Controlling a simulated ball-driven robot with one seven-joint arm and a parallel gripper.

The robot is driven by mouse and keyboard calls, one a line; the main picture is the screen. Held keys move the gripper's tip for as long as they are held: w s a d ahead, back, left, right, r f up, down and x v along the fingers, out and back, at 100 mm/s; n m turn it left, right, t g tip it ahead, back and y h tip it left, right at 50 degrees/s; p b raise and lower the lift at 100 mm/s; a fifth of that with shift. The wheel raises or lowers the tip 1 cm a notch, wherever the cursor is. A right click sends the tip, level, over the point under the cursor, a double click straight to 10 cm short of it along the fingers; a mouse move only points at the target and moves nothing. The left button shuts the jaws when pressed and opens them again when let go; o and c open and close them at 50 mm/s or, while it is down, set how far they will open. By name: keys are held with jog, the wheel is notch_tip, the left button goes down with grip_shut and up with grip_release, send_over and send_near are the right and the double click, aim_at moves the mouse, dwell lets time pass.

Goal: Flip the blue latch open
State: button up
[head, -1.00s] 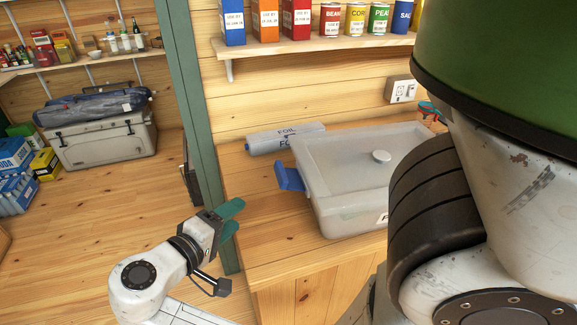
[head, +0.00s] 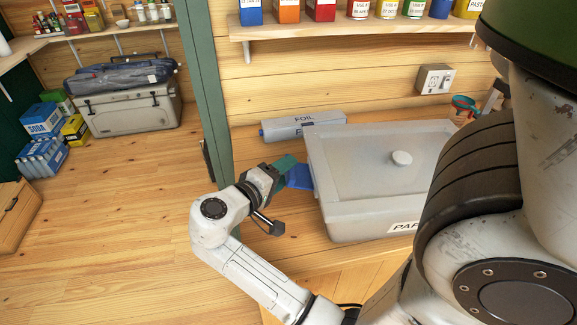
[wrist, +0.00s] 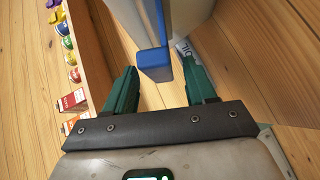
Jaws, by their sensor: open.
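The blue latch (head: 299,176) sticks out from the left side of a translucent lidded box (head: 365,205) on the wooden counter. My gripper (head: 288,164) is at the latch's left side, with its green fingertips partly overlapping it in the head view. In the wrist view the latch (wrist: 155,62) appears ahead of and between the two open fingers of my gripper (wrist: 162,82), nearer the tips. Nothing is held. Whether a finger touches the latch cannot be told.
A foil box (head: 303,125) lies on the counter behind the plastic box. A wall shelf (head: 340,30) with cans and cartons is above. A green post (head: 208,90) stands left of the counter. A grey cooler (head: 133,110) stands on the floor at far left.

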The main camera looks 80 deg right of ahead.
jog(key=shift+x, duration=1.1)
jog(key=shift+c, duration=0.4)
jog(key=c, duration=0.9)
jog(key=shift+w+f+n+g+h, duration=0.25)
jog(key=shift+f+n+g+h, duration=0.35)
jog(key=shift+n+h, duration=0.2)
jog(key=o, duration=1)
jog(key=shift+w+a, duration=0.1)
jog(key=shift+a, duration=0.05)
